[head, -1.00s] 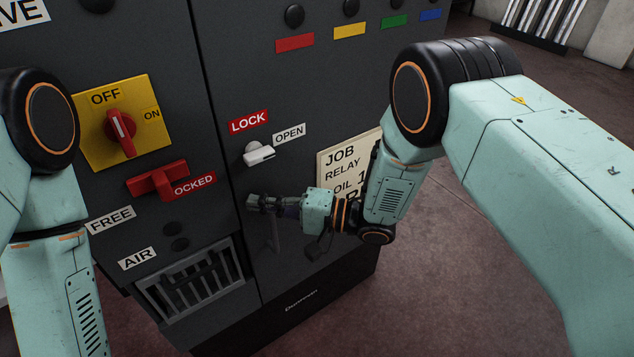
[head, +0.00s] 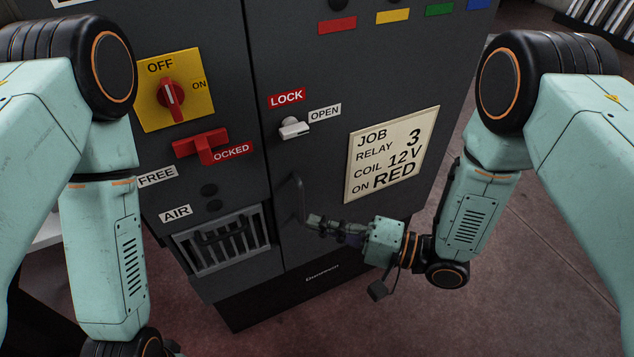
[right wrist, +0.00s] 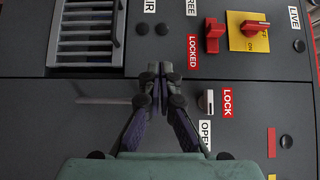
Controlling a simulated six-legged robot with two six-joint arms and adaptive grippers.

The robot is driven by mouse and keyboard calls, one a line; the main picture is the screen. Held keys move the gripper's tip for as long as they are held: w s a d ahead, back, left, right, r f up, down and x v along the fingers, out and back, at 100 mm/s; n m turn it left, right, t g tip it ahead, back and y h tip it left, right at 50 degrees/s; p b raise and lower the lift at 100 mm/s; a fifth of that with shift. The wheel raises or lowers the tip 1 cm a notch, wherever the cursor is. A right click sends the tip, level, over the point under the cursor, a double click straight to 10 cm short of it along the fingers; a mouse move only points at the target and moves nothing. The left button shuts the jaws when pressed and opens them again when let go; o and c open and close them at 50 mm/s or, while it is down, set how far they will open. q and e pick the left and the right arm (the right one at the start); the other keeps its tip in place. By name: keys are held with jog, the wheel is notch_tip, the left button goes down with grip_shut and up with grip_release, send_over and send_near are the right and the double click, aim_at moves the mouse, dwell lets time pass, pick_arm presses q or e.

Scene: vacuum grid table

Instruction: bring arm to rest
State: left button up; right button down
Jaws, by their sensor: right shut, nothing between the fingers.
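My right gripper (head: 318,222) is shut and empty in front of the dark cabinet (head: 330,60), low on its right door. Its fingertips point left, near the lower end of a vertical bar handle (head: 299,200); I cannot tell whether they touch it. In the right wrist view the two fingers (right wrist: 154,88) lie together with nothing between them. My right arm (head: 470,215) comes in from the right, bent at the elbow. My left arm (head: 100,260) hangs down at the left, and its gripper is out of view.
A white latch (head: 294,129) sits between the LOCK and OPEN labels. A red handle (head: 203,145) and a red rotary switch (head: 170,93) are to the left. Open floor (head: 520,290) lies at the right.

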jog(key=shift+w+a+f, duration=0.1)
jog(key=s+d+f+n+h, duration=0.4)
jog(key=d+f+h, duration=0.6)
jog(key=f, duration=0.4)
jog(key=s+d+g+h, duration=0.2)
jog(key=s+d, duration=0.4)
jog(key=s, duration=0.4)
jog(key=s+d+g+h, duration=0.3)
jog(key=s+d+h, duration=0.2)
jog(key=s, duration=0.5)
jog(key=shift+d+f+m+g, duration=0.3)
jog(key=shift+d+f+m, duration=0.1)
jog(key=shift+d, duration=0.35)
